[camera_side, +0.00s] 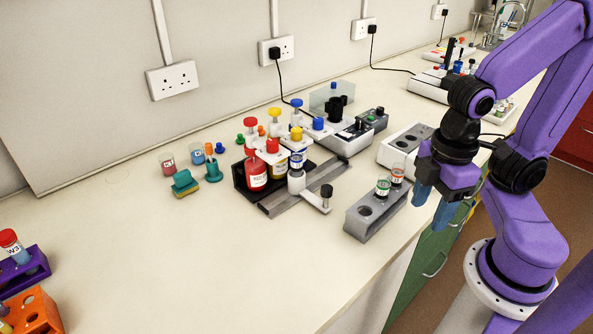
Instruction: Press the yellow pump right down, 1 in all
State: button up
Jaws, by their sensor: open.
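The yellow pump (274,113) has a round yellow top on a pale stem. It stands up in the middle of a row of bottles, between a red top and a blue top (297,103). A second yellow piece (296,133) sits lower, just to its right. The yellow pump's bottle is partly hidden behind the front bottles. My gripper (433,205) is open and empty, its blue fingers pointing down. It is well to the right of the pump, beside the grey tube rack at the bench edge, and touches nothing that I can see.
A red bottle (256,176) is at the row's front left.

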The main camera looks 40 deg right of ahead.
grip_shut()
dwell(1.5)
